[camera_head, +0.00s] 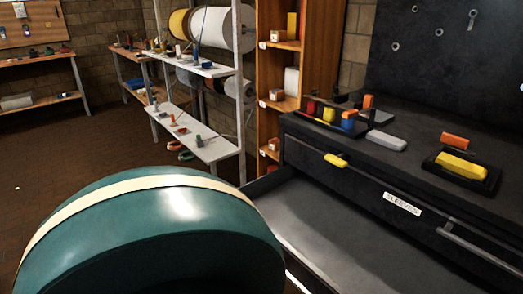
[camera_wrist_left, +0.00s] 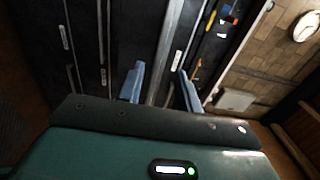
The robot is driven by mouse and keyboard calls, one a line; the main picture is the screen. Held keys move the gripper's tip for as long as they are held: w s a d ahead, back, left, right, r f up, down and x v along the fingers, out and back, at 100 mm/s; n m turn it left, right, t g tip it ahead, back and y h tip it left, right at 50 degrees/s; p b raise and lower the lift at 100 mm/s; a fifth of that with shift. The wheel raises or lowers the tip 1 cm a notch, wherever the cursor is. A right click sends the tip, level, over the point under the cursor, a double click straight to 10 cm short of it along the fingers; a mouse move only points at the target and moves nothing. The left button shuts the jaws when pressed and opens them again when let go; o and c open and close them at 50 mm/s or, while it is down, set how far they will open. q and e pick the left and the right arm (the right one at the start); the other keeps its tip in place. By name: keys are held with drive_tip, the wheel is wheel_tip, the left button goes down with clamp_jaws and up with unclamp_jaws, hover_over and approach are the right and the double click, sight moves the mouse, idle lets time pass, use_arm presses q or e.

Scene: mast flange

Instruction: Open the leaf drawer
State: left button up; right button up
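In the head view a dark cabinet (camera_head: 300,140) stands at the right. A drawer (camera_head: 350,250) is pulled out low on it, grey and bare inside where it shows; its front is out of frame. The closed front above bears a SLEEVES label (camera_head: 402,204) and a metal handle (camera_head: 480,245). No leaf label can be read. In the left wrist view my left gripper (camera_wrist_left: 161,68) has its two blue fingers apart, with a pale strip beyond and between them; I cannot tell whether they touch it. Black drawer fronts with labels (camera_wrist_left: 65,37) show there. My right gripper is not in view.
The cabinet top holds a yellow block on a black tray (camera_head: 462,166), a grey block (camera_head: 385,140) and coloured small parts. A wooden shelf (camera_head: 290,75) and a spool rack (camera_head: 205,145) stand behind. My teal arm link hides the lower left.

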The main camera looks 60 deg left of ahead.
use_arm(q)
drive_tip(key=shift+v, duration=1.5)
drive_tip(key=shift+r, duration=0.1)
